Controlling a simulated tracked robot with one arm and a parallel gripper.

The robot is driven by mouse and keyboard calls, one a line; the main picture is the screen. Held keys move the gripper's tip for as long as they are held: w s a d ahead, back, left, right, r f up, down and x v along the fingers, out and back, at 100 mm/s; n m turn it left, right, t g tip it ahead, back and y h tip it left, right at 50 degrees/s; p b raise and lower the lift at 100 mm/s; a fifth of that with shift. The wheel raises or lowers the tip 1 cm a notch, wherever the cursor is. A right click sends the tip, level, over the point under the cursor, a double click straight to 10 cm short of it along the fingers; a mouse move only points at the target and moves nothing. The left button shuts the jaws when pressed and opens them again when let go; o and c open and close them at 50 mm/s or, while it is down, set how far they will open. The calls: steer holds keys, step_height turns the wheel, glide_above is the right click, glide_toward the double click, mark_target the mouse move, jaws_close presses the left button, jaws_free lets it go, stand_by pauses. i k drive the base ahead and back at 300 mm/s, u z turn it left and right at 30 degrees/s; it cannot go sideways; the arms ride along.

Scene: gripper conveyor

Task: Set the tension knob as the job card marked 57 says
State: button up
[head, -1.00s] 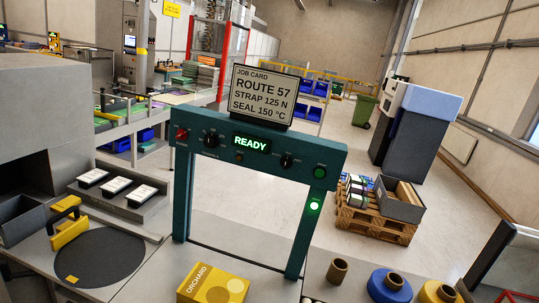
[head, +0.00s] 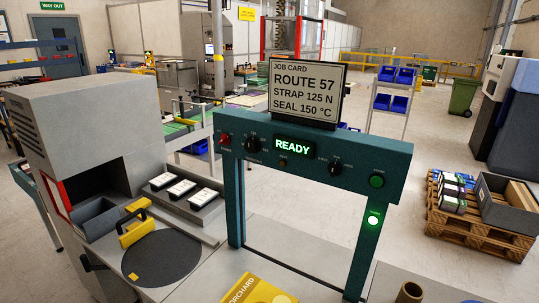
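The job card (head: 305,90) stands on top of a teal strapping frame (head: 395,161) and reads ROUTE 57, STRAP 125 N, SEAL 150 °C. The frame's crossbar carries a left black knob (head: 252,144) and a right black knob (head: 335,169). The small lettering and scale marks around both knobs are too small to read, so I cannot tell which is the tension knob or its setting. A green-lit display (head: 293,146) between them reads READY. My gripper is not in view.
A red button (head: 225,139) and a green button (head: 376,181) sit at the crossbar's ends. A yellow box (head: 258,290) lies below the frame's opening. A pallet (head: 470,230) stands at right.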

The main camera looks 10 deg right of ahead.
mark_target(253, 145)
steer(key=z, duration=0.1)
steer(key=i, duration=1)
steer(key=u, duration=0.1)
